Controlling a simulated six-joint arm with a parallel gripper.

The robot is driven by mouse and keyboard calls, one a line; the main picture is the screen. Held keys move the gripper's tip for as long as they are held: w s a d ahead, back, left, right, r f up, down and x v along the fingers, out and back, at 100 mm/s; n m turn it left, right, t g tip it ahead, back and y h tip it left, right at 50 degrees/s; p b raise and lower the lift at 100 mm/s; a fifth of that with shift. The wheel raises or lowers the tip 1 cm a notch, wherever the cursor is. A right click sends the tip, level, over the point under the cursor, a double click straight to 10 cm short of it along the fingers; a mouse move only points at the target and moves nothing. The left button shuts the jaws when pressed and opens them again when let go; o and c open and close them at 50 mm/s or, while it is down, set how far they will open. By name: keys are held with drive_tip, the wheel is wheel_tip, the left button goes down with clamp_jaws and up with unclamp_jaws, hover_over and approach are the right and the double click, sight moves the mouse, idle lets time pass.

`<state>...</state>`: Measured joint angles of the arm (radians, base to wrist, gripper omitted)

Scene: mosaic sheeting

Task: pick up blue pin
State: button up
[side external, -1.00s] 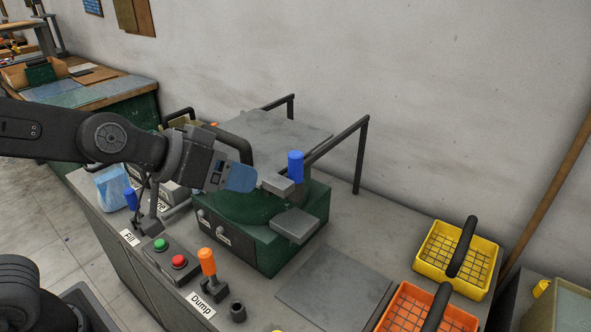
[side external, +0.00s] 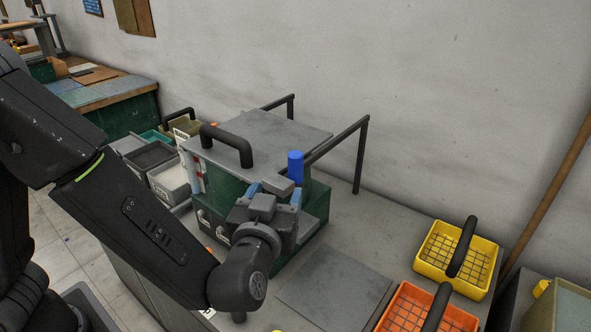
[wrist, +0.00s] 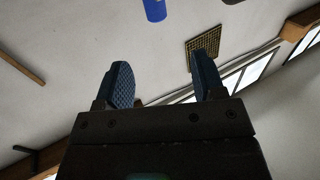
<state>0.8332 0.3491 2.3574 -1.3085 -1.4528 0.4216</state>
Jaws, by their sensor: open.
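The blue pin (side external: 295,165) stands upright at the right front of the green machine (side external: 229,205) with the grey lid (side external: 262,133). My gripper (side external: 275,191) is open and empty, with blue finger pads, just in front of and below the pin, apart from it. In the wrist view the pin (wrist: 155,9) shows at the top edge, partly cut off, beyond and between the two spread fingers of my gripper (wrist: 163,78). The foot of the pin is partly hidden by a grey block in the side view.
A dark handle (side external: 228,144) rises from the lid, and a dark rail (side external: 338,141) runs behind the pin. Yellow (side external: 430,270) and orange (side external: 388,322) baskets stand at right. A flat grey plate (side external: 336,283) lies before them. Several bins stand at left.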

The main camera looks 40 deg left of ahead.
sight(294, 159)
drive_tip(key=x, duration=0.7)
drive_tip(key=shift+w+a, duration=0.15)
drive_tip(key=shift+w, duration=0.15)
drive_tip(key=x, duration=0.5)
drive_tip(key=shift+w, duration=0.15)
drive_tip(key=shift+d, duration=0.2)
drive_tip(key=c, duration=1)
drive_tip(key=shift+r, duration=0.1)
drive_tip(key=shift+c, duration=0.2)
wheel_tip(294, 159, up, 10)
drive_tip(key=shift+f, duration=0.1)
